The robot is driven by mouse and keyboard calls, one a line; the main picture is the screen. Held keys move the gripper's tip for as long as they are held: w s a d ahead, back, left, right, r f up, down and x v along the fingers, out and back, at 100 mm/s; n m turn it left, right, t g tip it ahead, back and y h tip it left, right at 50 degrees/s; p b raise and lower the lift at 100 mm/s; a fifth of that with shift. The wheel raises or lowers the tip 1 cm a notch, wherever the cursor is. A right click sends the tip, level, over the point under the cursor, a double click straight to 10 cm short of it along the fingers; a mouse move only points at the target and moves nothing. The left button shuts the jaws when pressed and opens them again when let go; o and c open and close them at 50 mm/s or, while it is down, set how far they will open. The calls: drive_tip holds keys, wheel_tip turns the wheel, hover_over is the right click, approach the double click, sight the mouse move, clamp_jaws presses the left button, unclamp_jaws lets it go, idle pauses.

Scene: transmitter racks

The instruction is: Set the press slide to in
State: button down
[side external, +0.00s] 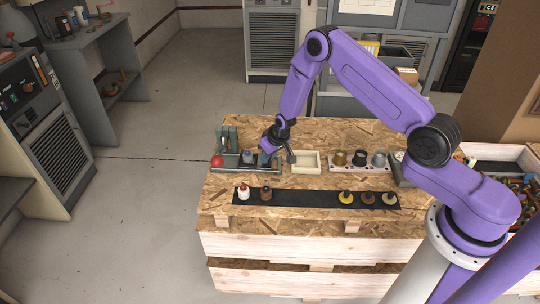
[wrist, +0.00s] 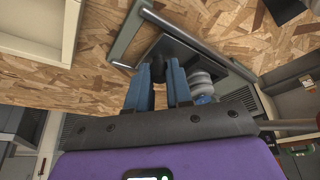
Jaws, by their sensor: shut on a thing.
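The press (side external: 246,170) stands at the left end of the wooden crate top, with green-grey uprights (side external: 228,139) and a red ball (side external: 217,161) at its left end. A grey-blue cylinder (side external: 247,157) sits in it, and it also shows in the wrist view (wrist: 200,78) just right of my fingers. My gripper (side external: 264,161) is low at the press's right end. In the wrist view, its blue fingers (wrist: 159,84) are shut on a small dark knob (wrist: 158,67), which seems to be the slide's handle. The fingers hide most of it, and I cannot tell how far in the slide is.
A cream tray (side external: 306,163) is close to the right of my gripper. A pale rack with several cups (side external: 360,160) lies beyond it. A black strip with several knobbed pieces (side external: 312,197) runs along the front. Bare board lies behind.

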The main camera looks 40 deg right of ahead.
sight(244, 154)
drive_tip(key=shift+w+a, duration=2.5)
drive_tip(key=shift+w, duration=0.05)
drive_tip(key=shift+w+a, duration=0.35)
drive_tip(key=shift+a, duration=0.1)
drive_tip(key=c, duration=1)
unclamp_jaws()
drive_tip(key=shift+w, duration=0.1)
drive_tip(key=v, duration=1.7)
drive_tip(key=shift+s+r, duration=0.15)
drive_tip(key=shift+s, duration=0.05)
